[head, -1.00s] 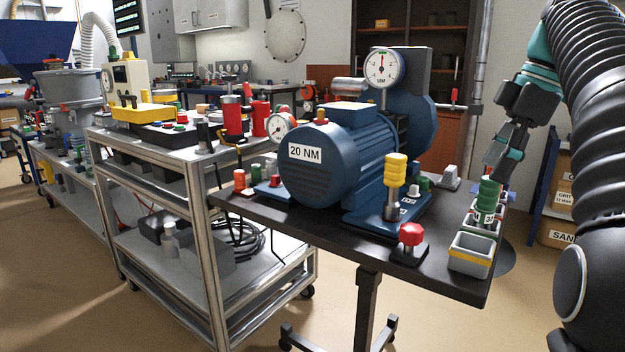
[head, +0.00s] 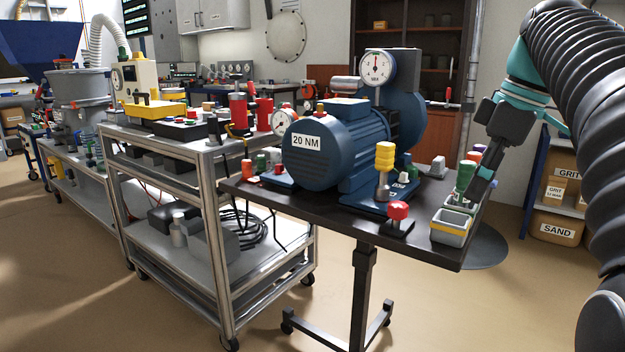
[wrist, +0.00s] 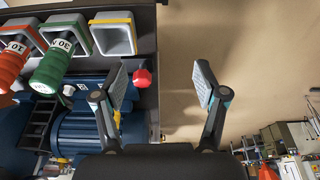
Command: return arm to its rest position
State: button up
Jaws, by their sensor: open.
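My gripper (wrist: 160,88) is open and empty in the wrist view, its two pads well apart. One finger is over the table's edge near the red knob (wrist: 142,78); the other is over bare floor. In the head view my arm (head: 508,110) reaches down at the right side of the dark table (head: 330,210), and the arm partly hides the fingertips there. Green (wrist: 52,68) and orange (wrist: 14,64) ridged-handled tools sit in bins beside the gripper. The bin with the yellow band (wrist: 113,38) is empty.
A blue motor marked 20 NM (head: 325,150) with a dial gauge (head: 376,68) fills the table's middle. A yellow-topped post (head: 384,160) stands in front. A metal cart (head: 215,200) is at the left. Floor in front is clear. Shelves with boxes (head: 556,230) are at the right.

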jog(key=s+a+f+m+t+h, duration=0.1)
jog(key=s+a+f+m, duration=0.2)
jog(key=s+f, duration=0.2)
jog(key=s+a+f+m+t, duration=0.1)
jog(key=s+a+f+m, duration=0.2)
jog(key=f, duration=0.9)
jog(key=s+a+f+m+t+h, duration=0.1)
jog(key=s+a+f+m, duration=0.3)
jog(key=s+f, duration=0.4)
jog(key=shift+s+f+m+t+h, duration=0.2)
jog(key=shift+f+m+t+h, duration=0.1)
jog(key=shift+f+m+t, duration=0.25)
